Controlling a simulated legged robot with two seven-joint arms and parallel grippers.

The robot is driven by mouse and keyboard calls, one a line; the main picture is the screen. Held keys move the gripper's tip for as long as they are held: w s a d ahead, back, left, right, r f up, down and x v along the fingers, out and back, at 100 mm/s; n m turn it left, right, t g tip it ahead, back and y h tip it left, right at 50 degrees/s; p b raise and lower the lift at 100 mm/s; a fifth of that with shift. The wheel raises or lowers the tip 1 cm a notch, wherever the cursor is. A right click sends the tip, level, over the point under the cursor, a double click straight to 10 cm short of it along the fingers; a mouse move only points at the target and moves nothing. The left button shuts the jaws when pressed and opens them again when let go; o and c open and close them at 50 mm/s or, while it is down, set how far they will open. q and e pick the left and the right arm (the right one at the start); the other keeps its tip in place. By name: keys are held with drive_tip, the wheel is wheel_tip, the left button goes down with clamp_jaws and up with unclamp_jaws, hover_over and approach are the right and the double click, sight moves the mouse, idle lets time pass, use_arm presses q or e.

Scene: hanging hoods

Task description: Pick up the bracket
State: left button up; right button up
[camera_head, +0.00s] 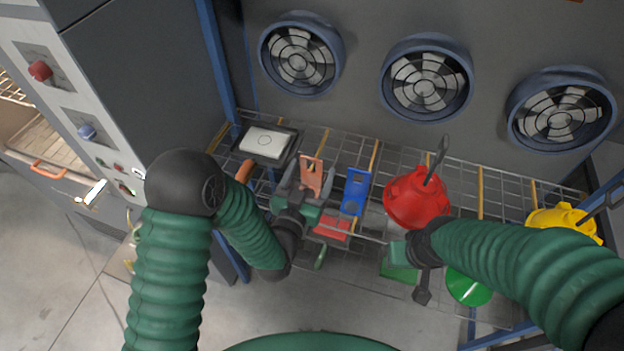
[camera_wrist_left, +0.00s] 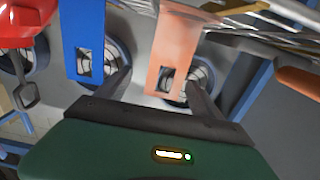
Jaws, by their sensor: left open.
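A salmon-orange bracket (camera_head: 312,172) with a slot hangs at the wire rack; it also shows in the left wrist view (camera_wrist_left: 172,50). A blue bracket (camera_head: 355,190) hangs to its right, and shows left of it in the left wrist view (camera_wrist_left: 84,40). My left gripper (camera_head: 309,183) is open, its fingers apart on either side of the orange bracket's lower part in the picture. I cannot tell whether they touch it. My right gripper (camera_head: 408,268) is low in front of the rack, and its fingers do not show clearly.
A red hood (camera_head: 417,198) hangs right of the blue bracket, a yellow one (camera_head: 563,222) farther right. A green round piece (camera_head: 468,287) and a red block (camera_head: 332,228) are lower. A dark tray with a white plate (camera_head: 266,143) is left. Fans line the back wall.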

use_arm(q)
drive_tip(key=x, duration=0.3)
drive_tip(key=a+p+x, duration=0.1)
drive_tip(key=x, duration=0.1)
drive_tip(key=shift+w+d, duration=0.1)
drive_tip(key=shift+w, duration=0.05)
drive_tip(key=shift+w+d+f, duration=0.1)
drive_tip(key=shift+w+d, duration=0.05)
drive_tip(key=shift+d, duration=0.1)
drive_tip(key=shift+a, duration=0.1)
clamp_jaws()
